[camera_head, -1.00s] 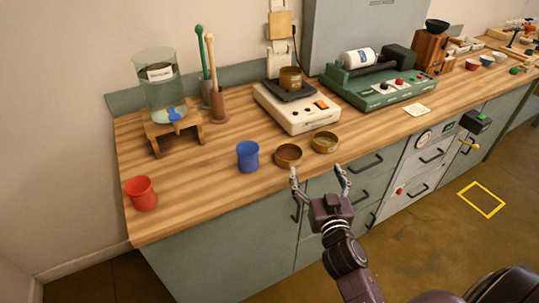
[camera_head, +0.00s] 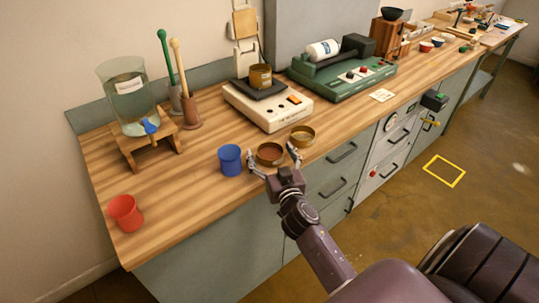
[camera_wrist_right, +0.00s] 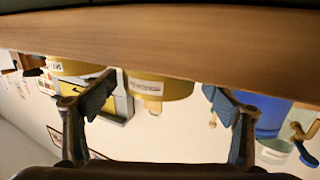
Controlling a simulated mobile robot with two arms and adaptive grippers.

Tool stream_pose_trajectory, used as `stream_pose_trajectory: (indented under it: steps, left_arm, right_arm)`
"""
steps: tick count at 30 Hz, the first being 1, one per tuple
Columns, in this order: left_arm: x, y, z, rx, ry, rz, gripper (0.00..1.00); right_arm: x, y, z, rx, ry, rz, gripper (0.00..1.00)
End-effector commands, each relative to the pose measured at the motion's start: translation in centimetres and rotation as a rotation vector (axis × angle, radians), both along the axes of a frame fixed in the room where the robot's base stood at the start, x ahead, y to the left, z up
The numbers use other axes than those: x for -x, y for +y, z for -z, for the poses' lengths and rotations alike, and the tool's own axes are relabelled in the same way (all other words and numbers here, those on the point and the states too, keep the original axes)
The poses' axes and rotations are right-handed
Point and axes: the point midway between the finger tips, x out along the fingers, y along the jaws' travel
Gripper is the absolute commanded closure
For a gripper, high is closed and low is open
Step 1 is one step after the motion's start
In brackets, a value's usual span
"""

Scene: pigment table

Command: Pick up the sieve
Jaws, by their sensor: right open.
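A shallow round brass sieve-like vessel with a reddish-brown inside (camera_head: 270,152) stands near the table's front edge. A similar brass one with a lighter inside (camera_head: 303,135) stands just behind it to the right. I cannot tell for sure which is the sieve. My right gripper (camera_head: 272,162) is open and empty at the front of the nearer vessel, with its fingertips close to either side. In the wrist view, which is upside down, the labelled brass wall of a vessel (camera_wrist_right: 170,88) shows between the open fingers, apart from them. My left gripper is out of view.
A blue cup (camera_head: 230,160) stands close to the left fingertip. A red cup (camera_head: 126,212) is at the near left corner. Behind are a white scale (camera_head: 268,108) bearing a brass vessel (camera_head: 260,76), and a green machine (camera_head: 340,75). Wooden tabletop (camera_head: 185,190) is clear between the cups.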

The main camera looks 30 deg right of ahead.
Motion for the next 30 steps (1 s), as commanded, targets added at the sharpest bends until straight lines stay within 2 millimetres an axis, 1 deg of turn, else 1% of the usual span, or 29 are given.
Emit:
stream_pose_trajectory:
  steps: [3, 6, 10, 21, 23, 30]
  left_arm:
    - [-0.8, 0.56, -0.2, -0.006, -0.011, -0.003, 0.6]
    - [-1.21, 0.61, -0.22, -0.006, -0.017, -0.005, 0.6]
    - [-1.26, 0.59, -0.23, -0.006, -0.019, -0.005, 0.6]
    - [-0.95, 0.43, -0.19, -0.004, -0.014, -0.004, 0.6]
    - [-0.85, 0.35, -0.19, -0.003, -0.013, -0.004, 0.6]
    - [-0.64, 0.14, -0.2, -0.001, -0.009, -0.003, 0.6]
  right_arm:
    - [-0.67, -0.23, 0.03, 0.002, 0.001, 0.0, 0.2]
    - [-0.73, -0.25, 0.05, 0.002, 0.001, 0.0, 0.2]
    - [-0.7, -0.24, 0.07, 0.002, 0.001, 0.0, 0.21]
    - [-0.67, -0.24, 0.09, 0.001, 0.001, 0.0, 0.62]
    - [-0.66, -0.25, 0.1, 0.001, 0.001, 0.0, 0.67]
    - [-0.67, -0.25, -0.03, 0.001, 0.0, 0.0, 0.67]
